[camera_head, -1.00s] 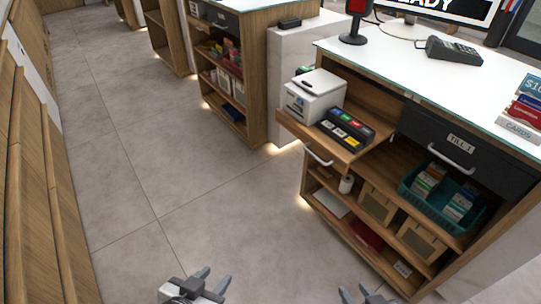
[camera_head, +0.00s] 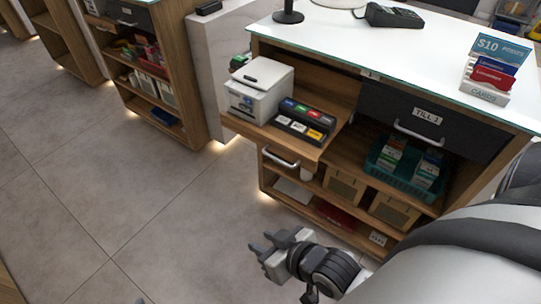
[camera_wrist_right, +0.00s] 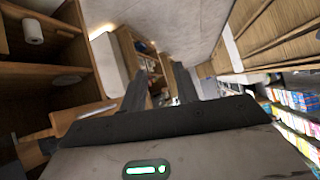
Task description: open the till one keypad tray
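The till one counter (camera_head: 440,75) has a white top and a dark drawer (camera_head: 445,125) labelled TILL 1, which is shut. Left of it, a wooden tray (camera_head: 318,152) stands out from the counter front. It carries a white printer (camera_head: 262,88) and a black keypad (camera_head: 300,122) with coloured keys. A pale bar handle (camera_head: 280,161) shows just below the tray; I cannot tell which front it is fixed to. My right gripper (camera_head: 260,241) is open and empty, below and in front of the tray, touching nothing. In the right wrist view its fingers (camera_wrist_right: 160,88) stand apart. Only a possible left fingertip shows at the bottom edge.
Shelves below hold a teal basket (camera_head: 375,163), cardboard boxes (camera_head: 345,187) and a paper roll. A card stand (camera_head: 487,92) and card terminal (camera_head: 393,15) are on top. Another wooden counter (camera_head: 185,60) stands left. The floor (camera_head: 130,190) between is clear.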

